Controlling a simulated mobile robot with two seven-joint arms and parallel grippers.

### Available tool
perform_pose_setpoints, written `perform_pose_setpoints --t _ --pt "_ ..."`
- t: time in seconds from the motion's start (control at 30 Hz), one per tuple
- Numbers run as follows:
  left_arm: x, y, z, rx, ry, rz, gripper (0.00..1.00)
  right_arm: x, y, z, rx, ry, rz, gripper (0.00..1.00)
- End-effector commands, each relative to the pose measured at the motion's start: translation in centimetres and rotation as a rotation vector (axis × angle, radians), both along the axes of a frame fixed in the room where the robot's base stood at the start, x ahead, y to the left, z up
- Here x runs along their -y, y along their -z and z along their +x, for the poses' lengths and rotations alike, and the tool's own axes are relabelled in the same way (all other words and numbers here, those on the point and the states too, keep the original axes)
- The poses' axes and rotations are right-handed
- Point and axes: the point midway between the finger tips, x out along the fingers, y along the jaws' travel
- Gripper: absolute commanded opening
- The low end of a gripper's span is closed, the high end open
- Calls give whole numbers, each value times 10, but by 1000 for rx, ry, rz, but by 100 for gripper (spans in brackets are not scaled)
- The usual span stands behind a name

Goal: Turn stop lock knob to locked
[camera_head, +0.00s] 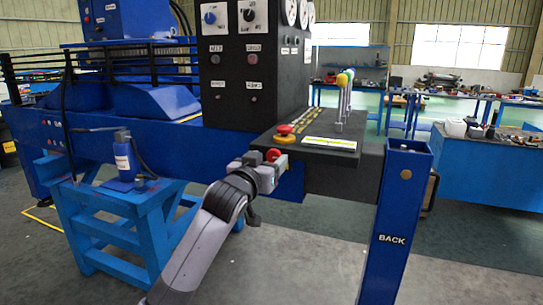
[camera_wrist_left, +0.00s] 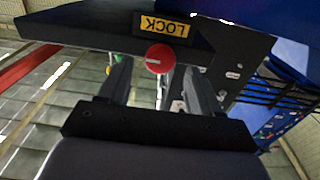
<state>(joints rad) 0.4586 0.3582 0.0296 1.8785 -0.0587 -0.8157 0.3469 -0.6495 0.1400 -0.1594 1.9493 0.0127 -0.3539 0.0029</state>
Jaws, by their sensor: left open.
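The stop lock knob is a round red knob (camera_wrist_left: 160,58) with a pale line across its face, in the left wrist view. It sits at the edge of the black console, beside a yellow LOCK label (camera_wrist_left: 161,26) that appears upside down. In the head view a red knob (camera_head: 272,155) shows at my left gripper (camera_head: 274,168). My left gripper is open, its two fingers (camera_wrist_left: 160,75) on either side of the knob in the wrist view. I cannot tell whether they touch it. My right gripper is not in view.
A red button on a yellow base (camera_head: 285,130) stands on the black console top (camera_head: 335,144), near several levers (camera_head: 343,95). A blue post (camera_head: 400,220) marked BACK stands at the right. A blue stand (camera_head: 125,205) holds a blue bottle jack (camera_head: 125,160) at left.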

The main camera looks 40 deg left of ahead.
Motion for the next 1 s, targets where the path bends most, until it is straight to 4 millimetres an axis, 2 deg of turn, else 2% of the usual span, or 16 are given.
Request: perform_pose_setpoints --t 0.1,0.3,0.63,0.67,0.8,0.83,1.0 --pt "-3 -1 13 -1 0 0 64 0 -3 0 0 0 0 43" --pt "-6 0 24 0 0 0 64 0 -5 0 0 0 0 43" --pt "-6 0 26 1 1 1 64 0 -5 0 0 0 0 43" --pt "-6 0 26 0 1 1 61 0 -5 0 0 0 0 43" --pt "-6 0 26 0 1 1 15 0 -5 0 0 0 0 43" --pt "-6 0 26 0 1 1 10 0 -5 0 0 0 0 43" --pt "-6 0 26 -1 1 5 10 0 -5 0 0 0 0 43"
